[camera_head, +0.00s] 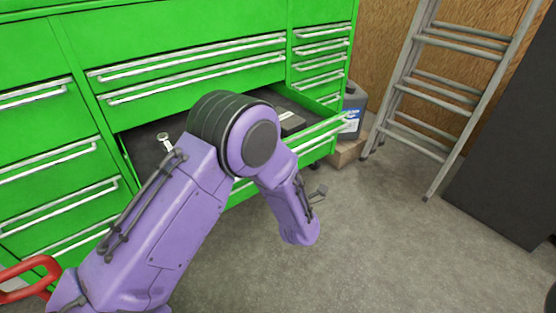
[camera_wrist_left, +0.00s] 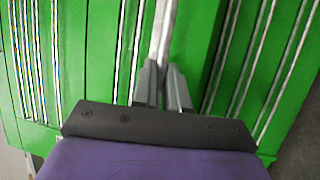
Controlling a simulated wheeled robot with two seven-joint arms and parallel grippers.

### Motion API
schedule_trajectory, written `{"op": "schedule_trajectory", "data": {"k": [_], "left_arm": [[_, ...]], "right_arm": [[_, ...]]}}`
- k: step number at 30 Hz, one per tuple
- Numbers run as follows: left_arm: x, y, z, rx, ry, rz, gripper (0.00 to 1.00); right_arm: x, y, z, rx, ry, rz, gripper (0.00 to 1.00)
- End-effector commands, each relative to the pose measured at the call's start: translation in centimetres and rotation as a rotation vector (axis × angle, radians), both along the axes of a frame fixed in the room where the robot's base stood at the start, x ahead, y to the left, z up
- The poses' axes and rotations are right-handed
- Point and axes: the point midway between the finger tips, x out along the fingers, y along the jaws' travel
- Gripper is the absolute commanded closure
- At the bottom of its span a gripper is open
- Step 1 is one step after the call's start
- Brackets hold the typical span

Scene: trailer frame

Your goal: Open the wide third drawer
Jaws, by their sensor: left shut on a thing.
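The green tool cabinet (camera_head: 60,50) fills the left and middle of the head view. Its wide third drawer (camera_head: 145,152), below two shut wide drawers, stands pulled out, with its dark inside showing. My purple left arm hides much of this drawer and its front. The right end of its front rail (camera_head: 322,131) shows past my arm. In the left wrist view my left gripper (camera_wrist_left: 163,88) is shut on a silver bar handle (camera_wrist_left: 164,35), with one finger on each side. The left gripper is hidden in the head view. My right gripper is not in view.
A grey item (camera_head: 292,123) and a small metal item (camera_head: 165,142) lie in the drawer. A blue-labelled jug (camera_head: 352,112) stands right of the cabinet. A ladder (camera_head: 440,90) leans farther right. A red handle-like thing (camera_head: 40,263) is at lower left. The concrete floor (camera_head: 380,240) is clear.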

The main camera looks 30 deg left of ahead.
Motion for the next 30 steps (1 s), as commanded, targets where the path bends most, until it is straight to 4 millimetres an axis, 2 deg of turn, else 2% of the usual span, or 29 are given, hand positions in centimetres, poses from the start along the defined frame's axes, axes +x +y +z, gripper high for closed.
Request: {"op": "schedule_trajectory", "data": {"k": [9, 10, 12, 23, 30], "left_arm": [[-0.1, 0.1, -0.1, -0.002, 0.001, 0.003, 1.00], [-0.1, 0.1, -0.1, -0.002, 0.001, 0.003, 0.83], [-0.1, 0.2, -0.1, -0.001, 0.000, 0.004, 0.61], [-0.5, -0.4, -0.2, -0.001, 0.001, 0.000, 0.61], [-4.2, -4.0, -1.2, 0.001, 0.003, -0.003, 0.61]], "right_arm": [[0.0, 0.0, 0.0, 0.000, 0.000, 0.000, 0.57], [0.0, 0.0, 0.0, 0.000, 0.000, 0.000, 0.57], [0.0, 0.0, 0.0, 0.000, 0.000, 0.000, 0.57], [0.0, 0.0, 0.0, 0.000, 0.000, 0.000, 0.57], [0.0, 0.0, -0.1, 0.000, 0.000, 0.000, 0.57]]}}
